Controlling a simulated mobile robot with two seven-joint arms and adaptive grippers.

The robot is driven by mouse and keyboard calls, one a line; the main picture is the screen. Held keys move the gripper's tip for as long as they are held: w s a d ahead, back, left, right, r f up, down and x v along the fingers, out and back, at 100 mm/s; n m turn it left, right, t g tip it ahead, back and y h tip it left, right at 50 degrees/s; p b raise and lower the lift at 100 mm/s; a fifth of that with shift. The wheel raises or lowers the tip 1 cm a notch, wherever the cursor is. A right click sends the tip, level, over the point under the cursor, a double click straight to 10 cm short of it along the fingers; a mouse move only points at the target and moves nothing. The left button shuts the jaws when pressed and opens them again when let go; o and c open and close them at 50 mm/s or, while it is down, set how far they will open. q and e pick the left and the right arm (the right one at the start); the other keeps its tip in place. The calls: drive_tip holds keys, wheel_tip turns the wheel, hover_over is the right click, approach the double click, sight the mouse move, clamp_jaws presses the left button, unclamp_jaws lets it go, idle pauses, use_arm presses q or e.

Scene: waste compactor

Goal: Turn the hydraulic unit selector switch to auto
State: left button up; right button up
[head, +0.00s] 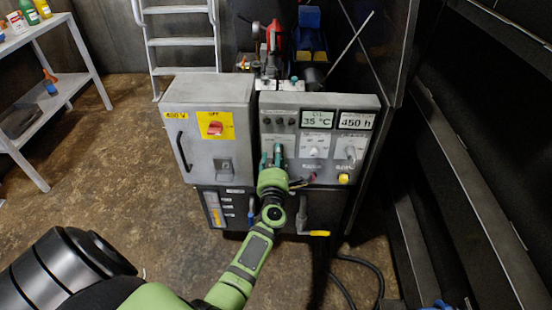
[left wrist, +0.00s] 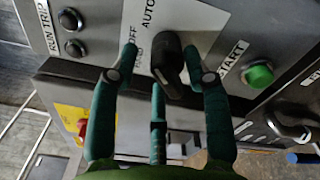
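The selector switch (left wrist: 168,65) is a black knob on a white plate marked AUTO, OFF and HAND, in the left wrist view. Its exact pointing direction is hard to read. My left gripper (head: 271,154) is at the left part of the grey control panel (head: 292,101) in the head view and hides the switch there. In the left wrist view its teal fingers stand apart, one on each side of the knob, with a third finger below. Contact with the knob cannot be told. My right gripper is not in view.
A green START button (left wrist: 258,75) sits right of the switch, and RUN and TRIP lamps (left wrist: 70,20) sit left. A grey box with a red switch (head: 215,128) adjoins the panel. A shelf (head: 50,100) stands at the left; dark walls close the right.

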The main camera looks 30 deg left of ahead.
use_arm(q)
drive_tip(key=shift+d, duration=0.1)
idle(0.3)
drive_tip(key=shift+s+d+f, duration=0.1)
drive_tip(key=shift+s+d, duration=0.05)
drive_tip(key=v, duration=1.1)
drive_tip(key=shift+s, duration=0.35)
